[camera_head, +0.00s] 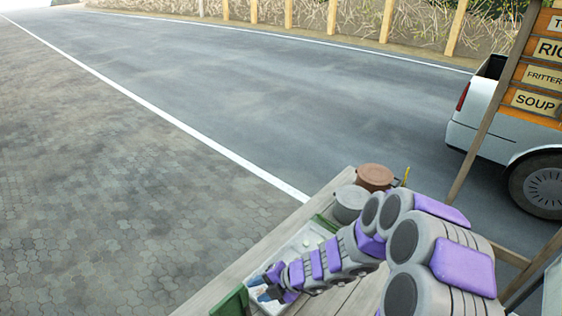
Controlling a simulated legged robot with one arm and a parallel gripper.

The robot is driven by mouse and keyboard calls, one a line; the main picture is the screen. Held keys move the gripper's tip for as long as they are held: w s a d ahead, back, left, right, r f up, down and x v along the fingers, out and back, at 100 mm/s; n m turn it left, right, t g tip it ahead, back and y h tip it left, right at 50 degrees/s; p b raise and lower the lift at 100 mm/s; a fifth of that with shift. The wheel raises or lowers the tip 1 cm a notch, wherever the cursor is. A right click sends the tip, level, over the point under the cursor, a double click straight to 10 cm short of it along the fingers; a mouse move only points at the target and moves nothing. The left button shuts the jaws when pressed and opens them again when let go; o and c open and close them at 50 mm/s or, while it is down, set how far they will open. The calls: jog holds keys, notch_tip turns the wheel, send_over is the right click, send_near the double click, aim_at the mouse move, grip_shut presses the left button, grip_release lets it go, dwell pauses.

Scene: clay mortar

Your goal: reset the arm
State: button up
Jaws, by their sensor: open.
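My arm, grey with purple panels, reaches from the lower right toward the left over a wooden stall table (237,277). My gripper (268,283) is at the arm's far end, low over a white tray (292,252) on the table. It is small in view and open. Bluish shapes show at the fingertips, too small to tell apart. The arm hides much of the tray and the tabletop. No clay mortar can be made out for certain.
A grey pot (349,203) and a brown lidded pot (374,177) stand at the table's far end. A green box (230,301) is at the near left. A wooden post (490,125) with menu signs (537,75) and a white pickup (490,130) are at right. Pavement at left is clear.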

jog(key=s+d+r+n+g+h+b, duration=0.15)
jog(key=s+n+b, duration=0.4)
jog(key=n, duration=0.55)
jog(key=s+d+r+n+g+y+b, duration=0.1)
jog(key=s+r+n+b, duration=0.1)
jog(key=s+n+b, duration=0.6)
jog(key=s+d+f+n+h+b, duration=0.3)
jog(key=s+d+n+h+b, duration=0.1)
jog(key=d+n, duration=0.6)
jog(key=s+d+f+n+h+b, duration=0.3)
jog(key=s+d+n+h+b, duration=0.2)
jog(key=s+d+n, duration=0.4)
jog(key=d+n+b, duration=0.1)
jog(key=n, duration=0.2)
jog(key=shift+s+d+f+n, duration=0.2)
jog(key=shift+d+f+n, duration=0.1)
jog(key=shift+f+n, duration=0.1)
